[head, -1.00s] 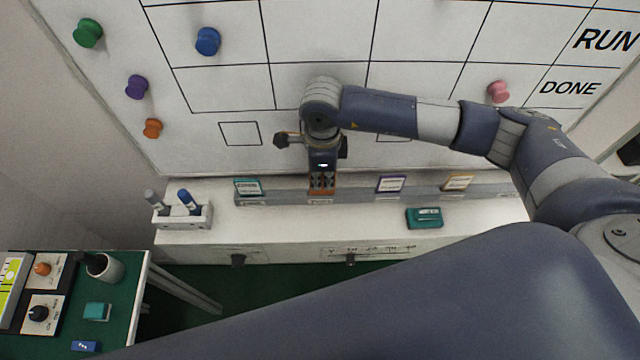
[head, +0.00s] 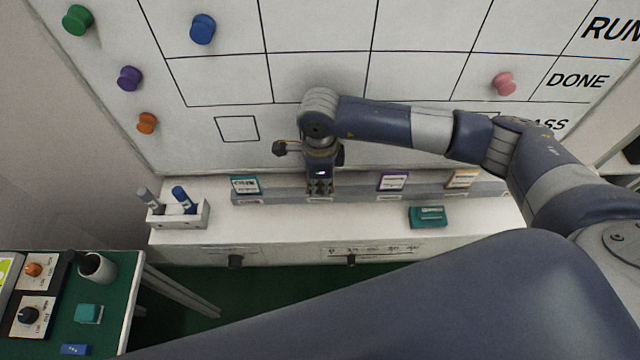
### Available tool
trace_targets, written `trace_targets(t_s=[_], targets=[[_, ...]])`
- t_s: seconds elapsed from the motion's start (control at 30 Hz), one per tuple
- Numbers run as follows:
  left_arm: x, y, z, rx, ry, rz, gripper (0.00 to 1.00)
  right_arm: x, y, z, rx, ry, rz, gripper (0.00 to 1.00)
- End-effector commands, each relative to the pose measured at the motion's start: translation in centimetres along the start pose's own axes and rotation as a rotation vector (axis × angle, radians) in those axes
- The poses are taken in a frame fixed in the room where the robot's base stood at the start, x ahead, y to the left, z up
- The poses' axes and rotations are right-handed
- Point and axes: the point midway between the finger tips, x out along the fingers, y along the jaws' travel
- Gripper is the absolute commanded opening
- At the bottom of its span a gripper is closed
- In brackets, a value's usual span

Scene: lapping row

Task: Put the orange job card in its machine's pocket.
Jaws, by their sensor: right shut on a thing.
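My right gripper (head: 320,188) points down at the card rail (head: 290,194) below the whiteboard, between the teal-edged card and the purple-edged card. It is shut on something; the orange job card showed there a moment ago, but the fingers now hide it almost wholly. In the rail stand a teal-edged card (head: 245,185), a purple-edged card (head: 393,181) and a yellow-orange-edged card (head: 463,178). I cannot tell from here which pocket belongs to the orange card's machine. My left gripper is not in view.
A teal block (head: 428,217) lies on the white ledge (head: 300,222), right of the gripper. A pen holder (head: 180,216) stands at its left end. A green-topped bench (head: 110,290) with control boxes and a cup (head: 98,267) is at lower left. Coloured magnets sit on the whiteboard (head: 320,130).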

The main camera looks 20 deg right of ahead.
Motion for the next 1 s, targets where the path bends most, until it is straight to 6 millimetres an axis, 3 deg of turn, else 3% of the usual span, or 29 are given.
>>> trace_targets(t_s=[0.1,0.2,0.23,1.0], targets=[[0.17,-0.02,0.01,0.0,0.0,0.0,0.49,0.44,0.04,-0.1,0.002,0.002,0.001,0.0],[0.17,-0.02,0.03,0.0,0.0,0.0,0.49,0.51,0.1,-0.13,0.002,0.003,0.002,0.24],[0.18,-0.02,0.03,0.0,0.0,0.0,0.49,0.53,0.12,-0.13,0.002,0.003,0.003,0.26],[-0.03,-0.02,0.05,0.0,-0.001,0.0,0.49,0.53,0.35,-0.19,0.0,0.007,0.009,0.26]])
